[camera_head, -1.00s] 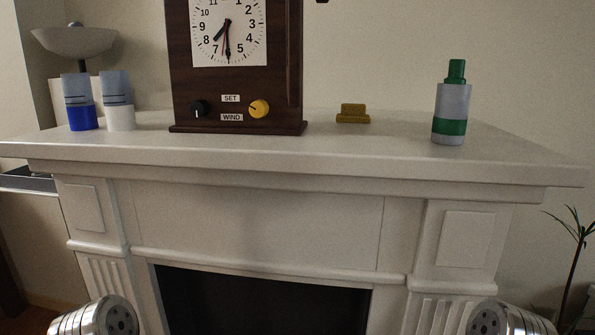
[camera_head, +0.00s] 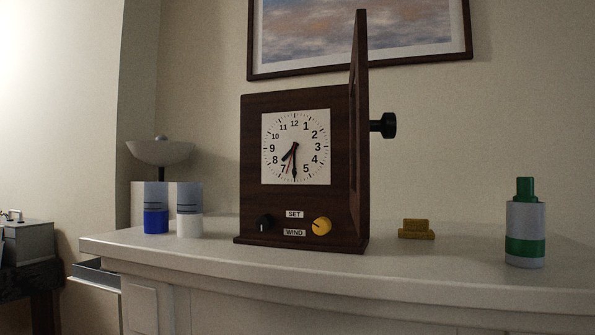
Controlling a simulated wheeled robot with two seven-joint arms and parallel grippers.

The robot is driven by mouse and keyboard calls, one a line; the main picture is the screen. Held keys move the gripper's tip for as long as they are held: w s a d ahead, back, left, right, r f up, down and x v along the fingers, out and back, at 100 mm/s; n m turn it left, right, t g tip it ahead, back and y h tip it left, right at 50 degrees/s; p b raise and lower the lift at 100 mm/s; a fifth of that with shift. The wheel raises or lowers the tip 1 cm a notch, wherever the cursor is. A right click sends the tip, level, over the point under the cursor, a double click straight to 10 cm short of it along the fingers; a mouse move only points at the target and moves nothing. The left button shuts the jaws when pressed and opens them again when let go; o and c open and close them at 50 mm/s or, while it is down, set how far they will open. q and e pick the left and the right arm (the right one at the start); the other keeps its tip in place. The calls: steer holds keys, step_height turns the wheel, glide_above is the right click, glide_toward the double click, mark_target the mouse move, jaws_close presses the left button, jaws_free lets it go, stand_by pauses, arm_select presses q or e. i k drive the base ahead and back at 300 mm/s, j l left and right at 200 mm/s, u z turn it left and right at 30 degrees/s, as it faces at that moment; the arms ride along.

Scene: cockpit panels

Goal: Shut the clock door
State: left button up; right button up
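A dark brown wooden clock (camera_head: 253,160) stands on the white mantel, its white dial (camera_head: 310,160) facing me. Its door (camera_head: 359,130) is open. It is hinged on the clock's right side and swung out toward me, so I see it nearly edge-on. A black knob (camera_head: 384,125) sticks out to the right from the door's outer face. Below the dial are a black knob (camera_head: 264,222) and a yellow knob (camera_head: 322,226) with SET and WIND labels. Neither of my grippers is in view.
On the white mantel (camera_head: 420,280), a blue-and-clear cup (camera_head: 156,220) and a white-and-clear cup (camera_head: 189,225) stand left of the clock. A yellow block-like object (camera_head: 416,230) and a green-and-grey bottle (camera_head: 525,235) stand to the right. A framed picture (camera_head: 420,30) hangs behind.

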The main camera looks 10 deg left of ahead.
mark_target(359, 124)
steer(key=l+u, duration=0.75)
steer(key=l, duration=0.15)
